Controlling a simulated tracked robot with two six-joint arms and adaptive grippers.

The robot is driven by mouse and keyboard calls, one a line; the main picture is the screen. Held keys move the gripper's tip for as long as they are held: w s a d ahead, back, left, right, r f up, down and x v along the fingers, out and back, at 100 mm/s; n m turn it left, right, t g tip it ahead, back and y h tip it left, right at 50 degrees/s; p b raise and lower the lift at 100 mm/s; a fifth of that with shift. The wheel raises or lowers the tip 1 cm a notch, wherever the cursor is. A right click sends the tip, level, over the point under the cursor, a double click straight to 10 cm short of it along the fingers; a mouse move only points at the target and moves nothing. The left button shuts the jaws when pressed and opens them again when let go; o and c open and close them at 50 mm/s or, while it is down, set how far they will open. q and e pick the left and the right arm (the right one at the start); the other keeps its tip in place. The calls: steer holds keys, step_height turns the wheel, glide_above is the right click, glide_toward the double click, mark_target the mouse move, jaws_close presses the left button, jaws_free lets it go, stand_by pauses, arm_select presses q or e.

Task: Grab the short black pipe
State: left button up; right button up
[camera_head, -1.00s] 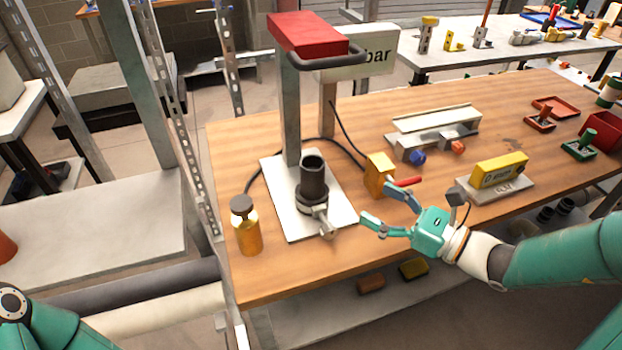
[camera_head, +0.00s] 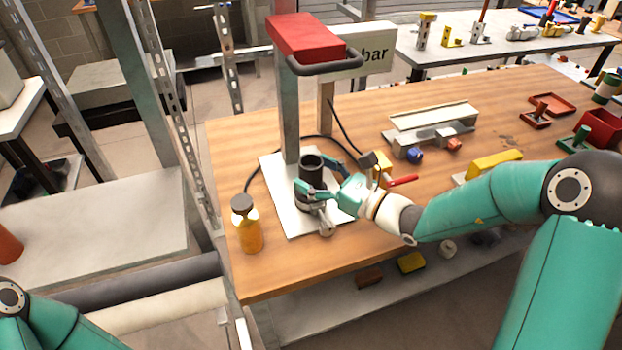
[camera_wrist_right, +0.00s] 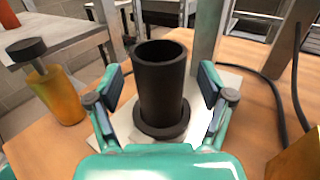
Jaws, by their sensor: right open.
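The short black pipe (camera_head: 311,172) stands upright in a dark round base on a white plate (camera_head: 276,168) on the wooden bench. In the right wrist view the pipe (camera_wrist_right: 161,85) is hollow, with its open top facing up. My right gripper (camera_head: 322,176) is at the pipe, its teal fingers on either side of it. In the wrist view the open fingers (camera_wrist_right: 161,95) flank the pipe with a visible gap on each side. The lower front of the pipe is partly hidden by a finger in the head view. My left gripper is out of view.
A grey post with a red top (camera_head: 305,38) rises behind the pipe. An amber bottle with a dark cap (camera_head: 247,224) stands to the left. A yellow block and red handle (camera_head: 402,180) sit to the right. A black cable curves behind the plate.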

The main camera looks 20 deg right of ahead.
steer(key=shift+w+a, duration=0.4)
steer(key=shift+w, duration=0.1)
steer(key=c, duration=1.3)
